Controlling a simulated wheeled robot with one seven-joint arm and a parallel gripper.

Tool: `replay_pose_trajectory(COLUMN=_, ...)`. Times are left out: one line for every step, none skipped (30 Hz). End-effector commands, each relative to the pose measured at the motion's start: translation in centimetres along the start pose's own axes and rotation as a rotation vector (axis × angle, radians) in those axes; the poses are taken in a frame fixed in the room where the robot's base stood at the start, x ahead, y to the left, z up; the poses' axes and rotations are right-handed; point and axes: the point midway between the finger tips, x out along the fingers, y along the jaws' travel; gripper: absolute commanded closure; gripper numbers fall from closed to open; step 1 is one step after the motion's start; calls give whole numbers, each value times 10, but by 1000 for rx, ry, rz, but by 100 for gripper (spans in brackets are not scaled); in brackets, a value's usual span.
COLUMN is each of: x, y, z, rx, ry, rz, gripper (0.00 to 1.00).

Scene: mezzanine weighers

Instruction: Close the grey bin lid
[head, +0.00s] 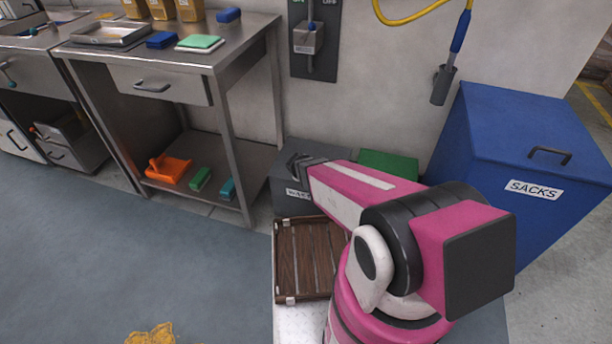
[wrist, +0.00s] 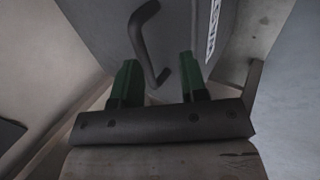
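The grey bin (head: 292,201) stands against the wall behind my arm, with a white label partly hidden on its front. Its grey lid (head: 325,149) shows only in part, and I cannot tell whether it is fully down. In the wrist view, a dark bent handle (wrist: 147,42) stands out from a grey surface with a white label at the right. My gripper (wrist: 158,75) has its two green fingers apart, with nothing held. The handle's lower end appears in the gap between them; I cannot tell whether it touches either finger. In the head view, my arm mostly hides the gripper.
A green bin (head: 388,163) stands right of the grey one, and a large blue bin (head: 530,130) labelled SACKS stands further right. A steel table (head: 225,62) with a lower shelf is at the left. The floor (head: 120,250) at the left front is mostly clear.

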Motion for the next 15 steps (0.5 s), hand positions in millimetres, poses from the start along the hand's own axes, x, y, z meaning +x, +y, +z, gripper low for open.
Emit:
replay_pose_trajectory(x=-14, y=-1, z=2, rx=-1, ry=1, rz=1, gripper=60)
replay_pose_trajectory(x=-20, y=-1, z=2, rx=-1, ry=1, rz=2, gripper=60)
replay_pose_trajectory(x=-27, y=-1, z=2, rx=-2, ry=2, rz=2, gripper=60)
replay_pose_trajectory(x=-33, y=0, z=1, rx=-2, ry=3, rz=3, gripper=60)
replay_pose_trajectory(x=-39, y=0, z=1, rx=-2, ry=3, rz=4, gripper=60)
replay_pose_trajectory(x=-47, y=0, z=1, rx=-2, ry=3, rz=4, gripper=60)
replay_pose_trajectory(x=-52, y=0, z=2, rx=-2, ry=2, rz=4, gripper=60)
replay_pose_trajectory(x=-57, y=0, z=2, rx=-2, ry=2, rz=3, gripper=60)
replay_pose_trajectory(x=-62, y=0, z=1, rx=-2, ry=2, rz=4, gripper=60)
replay_pose_trajectory(x=-66, y=0, z=1, rx=-2, ry=3, rz=4, gripper=60)
replay_pose_trajectory(x=-69, y=0, z=0, rx=-2, ry=3, rz=4, gripper=60)
replay_pose_trajectory(x=-72, y=0, z=0, rx=-2, ry=3, rz=4, gripper=60)
replay_pose_trajectory(x=-74, y=0, z=0, rx=-2, ry=3, rz=4, gripper=60)
replay_pose_trajectory(x=-75, y=0, z=0, rx=-2, ry=3, rz=4, gripper=60)
replay_pose_trajectory(x=-76, y=1, z=0, rx=-2, ry=2, rz=4, gripper=60)
